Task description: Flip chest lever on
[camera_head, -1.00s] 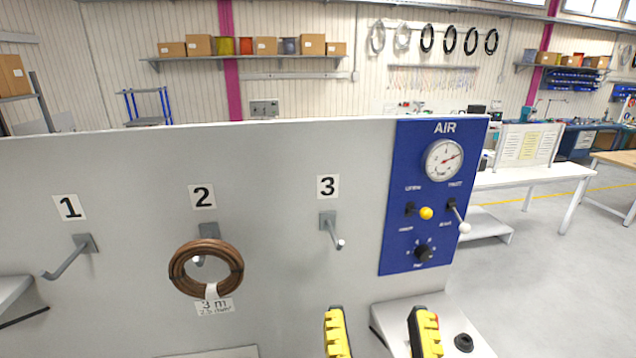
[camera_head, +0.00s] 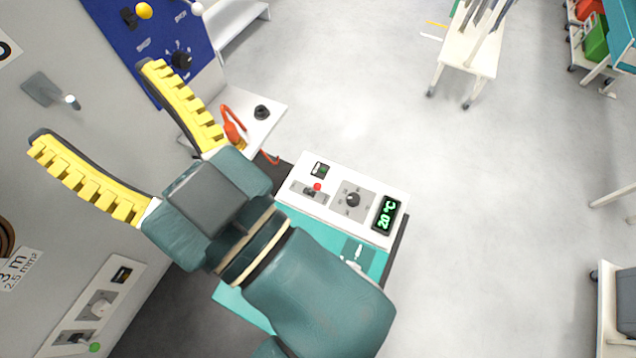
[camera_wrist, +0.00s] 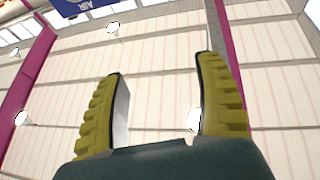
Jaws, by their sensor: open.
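In the head view a teal chest (camera_head: 318,235) with a white control panel stands right of my arm. On the panel is a small lever with a red knob (camera_head: 317,187), beside a black dial (camera_head: 352,200) and a green display (camera_head: 386,215) reading 20 °C. My gripper (camera_head: 95,104) is open and empty, its yellow fingers wide apart. It points up and left toward the grey board, away from the chest. My arm covers part of the chest's near side.
The blue AIR panel (camera_head: 165,45) with lever knobs is at upper left. Another panel with a green-knobbed lever (camera_head: 94,347) is at lower left.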

